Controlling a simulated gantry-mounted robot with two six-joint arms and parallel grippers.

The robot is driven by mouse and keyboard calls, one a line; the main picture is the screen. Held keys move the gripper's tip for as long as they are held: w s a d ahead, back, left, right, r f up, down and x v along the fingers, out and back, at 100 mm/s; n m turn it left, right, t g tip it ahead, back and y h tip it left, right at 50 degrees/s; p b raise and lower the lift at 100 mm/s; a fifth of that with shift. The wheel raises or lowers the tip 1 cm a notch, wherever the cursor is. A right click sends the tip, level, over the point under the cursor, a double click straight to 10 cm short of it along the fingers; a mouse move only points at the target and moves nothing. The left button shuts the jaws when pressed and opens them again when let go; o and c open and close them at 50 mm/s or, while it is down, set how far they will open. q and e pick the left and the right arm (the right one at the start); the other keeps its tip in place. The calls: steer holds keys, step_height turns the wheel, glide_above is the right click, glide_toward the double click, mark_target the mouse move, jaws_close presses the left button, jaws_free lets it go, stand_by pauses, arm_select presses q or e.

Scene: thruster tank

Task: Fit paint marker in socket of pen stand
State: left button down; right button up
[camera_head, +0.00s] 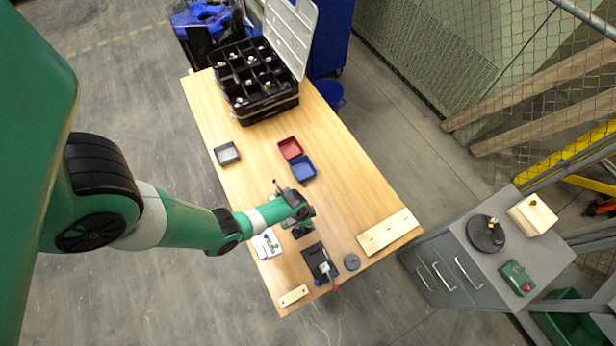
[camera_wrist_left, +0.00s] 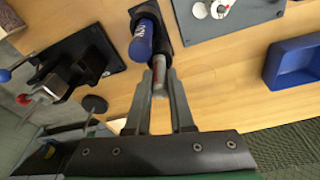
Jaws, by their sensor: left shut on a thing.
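My left gripper (camera_head: 304,214) is low over the near part of the wooden table. In the left wrist view its fingers (camera_wrist_left: 161,76) are shut on a slim pale marker with a red band (camera_wrist_left: 159,72). The marker's far end is close to a black pen stand (camera_wrist_left: 168,28); I cannot tell whether it is inside a socket. A thicker blue marker with white lettering (camera_wrist_left: 141,42) stands in or against that stand, beside the held one. In the head view the gripper largely hides the stand. My right gripper is not in view.
A black vise-like fixture (camera_wrist_left: 75,70) is nearby; it also shows in the head view (camera_head: 320,264). A black compartment case (camera_head: 265,107) stands at the far end.

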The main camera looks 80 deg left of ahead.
arm_select(q)
steer(key=c, duration=0.7)
jaws_free()
step_height(320, 180, up, 11)
steer(key=s+p, duration=0.2)
steer(key=p, duration=0.9)
steer(key=shift+r, duration=0.15)
steer(key=shift+s, duration=0.1)
